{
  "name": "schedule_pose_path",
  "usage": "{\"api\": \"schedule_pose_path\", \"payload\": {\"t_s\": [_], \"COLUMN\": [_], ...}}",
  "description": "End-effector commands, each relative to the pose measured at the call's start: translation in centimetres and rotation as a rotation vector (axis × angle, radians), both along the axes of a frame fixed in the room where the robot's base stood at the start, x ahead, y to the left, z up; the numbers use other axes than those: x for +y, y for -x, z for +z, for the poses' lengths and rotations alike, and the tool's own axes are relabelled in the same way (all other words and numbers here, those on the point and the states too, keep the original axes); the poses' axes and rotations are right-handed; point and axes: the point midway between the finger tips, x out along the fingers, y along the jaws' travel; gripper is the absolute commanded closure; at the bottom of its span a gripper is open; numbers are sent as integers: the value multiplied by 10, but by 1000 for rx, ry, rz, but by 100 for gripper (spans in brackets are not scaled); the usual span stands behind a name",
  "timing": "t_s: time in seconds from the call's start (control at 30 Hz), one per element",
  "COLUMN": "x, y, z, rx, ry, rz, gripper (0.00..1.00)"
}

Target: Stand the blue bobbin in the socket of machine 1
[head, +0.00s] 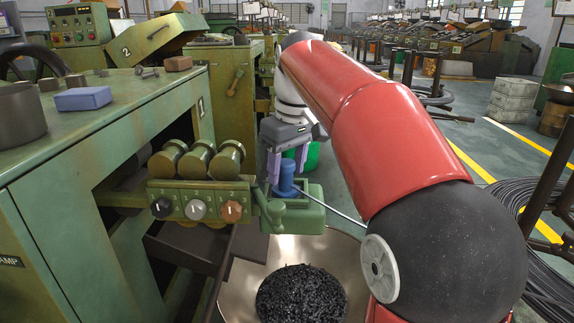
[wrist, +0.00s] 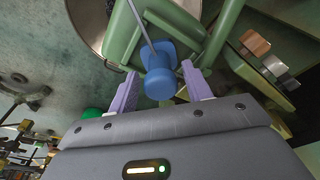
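The blue bobbin (head: 286,179) stands upright at the green bracket (head: 307,217) on the side of the near green machine (head: 150,115). In the wrist view the bobbin (wrist: 161,82) shows its round top and a wider blue flange below, over the green bracket (wrist: 120,42). My gripper (head: 287,172) points down with its purple fingers on either side of the bobbin. In the wrist view my gripper (wrist: 160,70) is open, with a gap between each finger and the bobbin. The socket itself is hidden under the bobbin, so its seating depth cannot be told.
A thin metal rod (head: 335,206) runs out from near the bobbin. Three round rollers (head: 197,160) and knobs sit just left. A pan (head: 338,262) holding dark pieces lies below. A blue block (head: 83,98) lies on the machine top. Machine 2 (head: 140,42) stands behind.

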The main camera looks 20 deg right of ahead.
Motion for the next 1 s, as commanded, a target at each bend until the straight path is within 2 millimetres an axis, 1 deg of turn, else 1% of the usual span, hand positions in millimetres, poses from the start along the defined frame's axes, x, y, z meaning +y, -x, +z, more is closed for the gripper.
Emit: {"api": "schedule_pose_path", "payload": {"t_s": [0.07, 0.27, 0.37, 0.47, 0.6, 0.8, 0.9, 1.0], "x": [0, 0, 0, -1, -3, -5, -5, -5], "y": [0, 0, 0, 1, 4, 9, 10, 11], "z": [0, 0, 3, 15, 41, 69, 76, 78], "rx": [0, 0, 0, -2, -3, -2, 0, -1], "ry": [0, 0, 0, 0, 0, 0, 0, 0], "rz": [0, 0, 0, 0, 0, 0, 0, 0], "gripper": [42, 42, 42, 42, 42, 42, 42, 42]}}
